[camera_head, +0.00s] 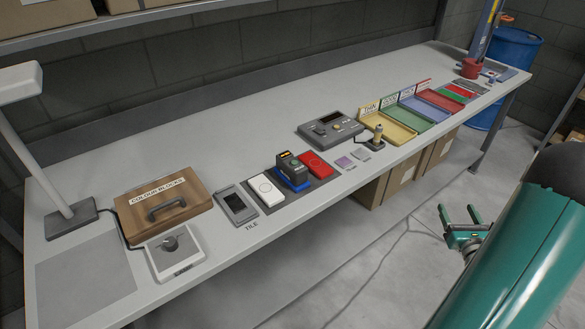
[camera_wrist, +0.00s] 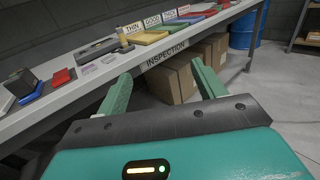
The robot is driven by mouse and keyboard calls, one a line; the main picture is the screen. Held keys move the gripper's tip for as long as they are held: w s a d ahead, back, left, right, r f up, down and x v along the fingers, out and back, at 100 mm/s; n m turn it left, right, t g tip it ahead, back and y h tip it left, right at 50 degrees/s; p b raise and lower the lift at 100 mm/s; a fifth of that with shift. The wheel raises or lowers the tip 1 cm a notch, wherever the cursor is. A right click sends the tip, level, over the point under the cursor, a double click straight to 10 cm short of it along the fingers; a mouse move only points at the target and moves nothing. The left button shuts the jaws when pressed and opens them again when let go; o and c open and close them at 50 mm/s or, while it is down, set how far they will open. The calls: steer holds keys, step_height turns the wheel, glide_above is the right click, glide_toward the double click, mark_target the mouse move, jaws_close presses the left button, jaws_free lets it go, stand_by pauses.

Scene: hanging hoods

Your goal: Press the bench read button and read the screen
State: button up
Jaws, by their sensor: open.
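A grey bench instrument (camera_head: 318,132) with a small dark screen (camera_head: 330,117) lies on the bench (camera_head: 230,100), near its middle. A small pale round button (camera_head: 338,127) shows on its top face. The screen is too small to read here. The instrument also shows in the wrist view (camera_wrist: 97,48), behind a small upright probe on a stand (camera_wrist: 124,40). My gripper (camera_head: 458,213) is open and empty, out in front of the bench and apart from it. In the wrist view its two green fingers (camera_wrist: 160,75) are spread below the bench's front edge.
Labelled trays (camera_head: 385,125) stand right of the instrument. A white tile (camera_head: 265,190), a dark handheld meter on a blue base (camera_head: 292,172) and a red tile (camera_head: 315,164) lie to its left. Cardboard boxes (camera_head: 405,180) stand under the bench. A blue barrel (camera_head: 512,60) is at far right.

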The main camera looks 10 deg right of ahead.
jaws_close()
stand_by(1.7)
